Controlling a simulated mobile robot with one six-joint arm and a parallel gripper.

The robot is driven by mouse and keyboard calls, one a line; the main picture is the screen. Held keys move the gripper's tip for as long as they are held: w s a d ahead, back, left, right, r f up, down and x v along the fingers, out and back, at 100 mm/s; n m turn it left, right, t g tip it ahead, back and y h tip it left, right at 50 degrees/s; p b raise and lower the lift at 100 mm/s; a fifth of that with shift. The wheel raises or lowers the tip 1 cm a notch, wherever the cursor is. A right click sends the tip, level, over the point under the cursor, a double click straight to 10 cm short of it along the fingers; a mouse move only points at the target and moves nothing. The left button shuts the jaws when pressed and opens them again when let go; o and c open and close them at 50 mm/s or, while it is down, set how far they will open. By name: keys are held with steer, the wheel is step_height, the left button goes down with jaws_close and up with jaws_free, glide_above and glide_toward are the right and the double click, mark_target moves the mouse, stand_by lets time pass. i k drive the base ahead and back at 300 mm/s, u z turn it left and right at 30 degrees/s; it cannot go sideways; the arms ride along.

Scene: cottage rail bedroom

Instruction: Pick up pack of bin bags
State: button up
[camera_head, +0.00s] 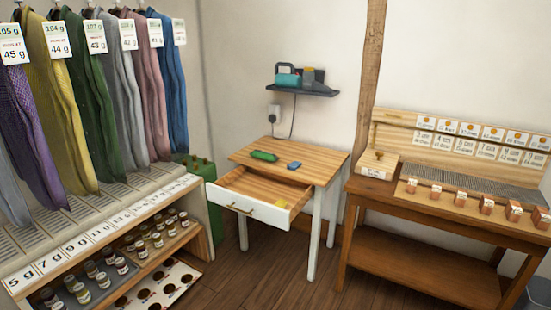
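A small green, roll-shaped item (264,156) lies on top of the small wooden table (300,172). It may be the pack of bin bags, but it is too small to read. A small blue block (294,165) lies to its right, apart from it. The table's white-fronted drawer (245,207) is pulled open, and a small yellow item (281,203) lies inside at its right end. My gripper is not in view.
A clothes rail with tagged cardigans (92,90) hangs above a slatted shelf of jars (140,245) on the left. A wooden bench (430,220) with small boxes stands right. A wall shelf (303,91) holds a device. Dark floor (270,275) is clear in front.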

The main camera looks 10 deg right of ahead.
mark_target(270, 157)
steer(key=u, duration=0.15)
steer(key=i, duration=0.9)
steer(key=z, duration=0.3)
steer(key=k, duration=0.5)
steer(key=u, duration=0.85)
